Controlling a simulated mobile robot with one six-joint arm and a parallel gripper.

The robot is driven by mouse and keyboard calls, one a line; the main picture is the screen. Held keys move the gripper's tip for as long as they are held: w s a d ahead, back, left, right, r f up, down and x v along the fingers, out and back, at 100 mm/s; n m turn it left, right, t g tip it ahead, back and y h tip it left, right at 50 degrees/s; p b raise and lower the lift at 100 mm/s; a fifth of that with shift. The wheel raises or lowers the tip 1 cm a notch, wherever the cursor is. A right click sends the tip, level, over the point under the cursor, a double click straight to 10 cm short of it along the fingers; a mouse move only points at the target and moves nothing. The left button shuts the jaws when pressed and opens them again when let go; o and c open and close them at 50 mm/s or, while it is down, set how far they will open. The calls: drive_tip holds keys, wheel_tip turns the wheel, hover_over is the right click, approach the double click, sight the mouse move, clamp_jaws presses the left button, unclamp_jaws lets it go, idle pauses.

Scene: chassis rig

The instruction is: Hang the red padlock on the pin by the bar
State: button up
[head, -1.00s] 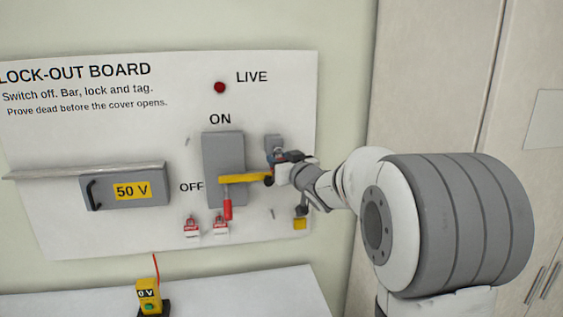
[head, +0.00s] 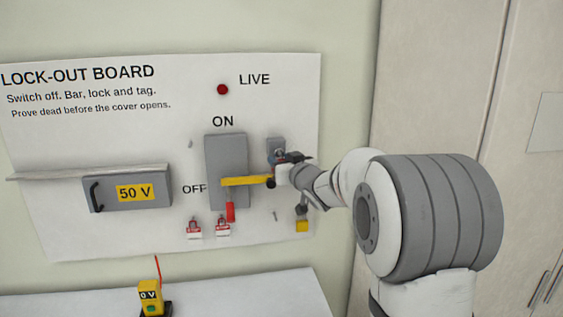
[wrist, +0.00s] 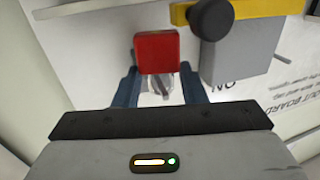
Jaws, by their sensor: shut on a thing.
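The red padlock (wrist: 157,52) is between the two blue fingers of my gripper (wrist: 160,90) in the wrist view. Its metal shackle shows faintly between the fingers. In the head view my gripper (head: 281,160) is shut at the board, right of the grey switch box (head: 215,160), and mostly hides the padlock. The yellow bar (head: 245,181) crosses the switch box, its dark knob end just below my gripper. The bar also shows in the wrist view (wrist: 265,9), beside the padlock and apart from it. I cannot make out the pin by the bar.
Two red-and-white tags (head: 194,230) (head: 223,228) and a yellow padlock-like piece (head: 302,225) hang low on the board. A grey 50 V cover (head: 105,200) is at left. A yellow meter (head: 150,298) stands on the bench below.

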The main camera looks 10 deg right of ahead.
drive_tip(key=o, duration=1.1)
drive_tip(key=s+d+f+m+g+h+b, duration=0.1)
drive_tip(key=s+d+f+m+g+h, duration=0.15)
drive_tip(key=s, duration=0.55)
drive_tip(key=s+d+f+m+g+h+b, duration=0.1)
drive_tip(key=s+d+f+h, duration=0.15)
drive_tip(key=s, duration=0.55)
drive_tip(key=s+a+f+g, duration=0.2)
drive_tip(key=s+f+g, duration=0.3)
drive_tip(key=s, duration=0.8)
drive_tip(key=s+a+f+g, duration=0.3)
drive_tip(key=s+f+g, duration=0.2)
drive_tip(key=s+f, duration=0.4)
drive_tip(key=s, duration=0.4)
drive_tip(key=shift+a, duration=0.25)
drive_tip(key=shift+w+n+g, duration=0.1)
drive_tip(key=shift+n+g, duration=0.15)
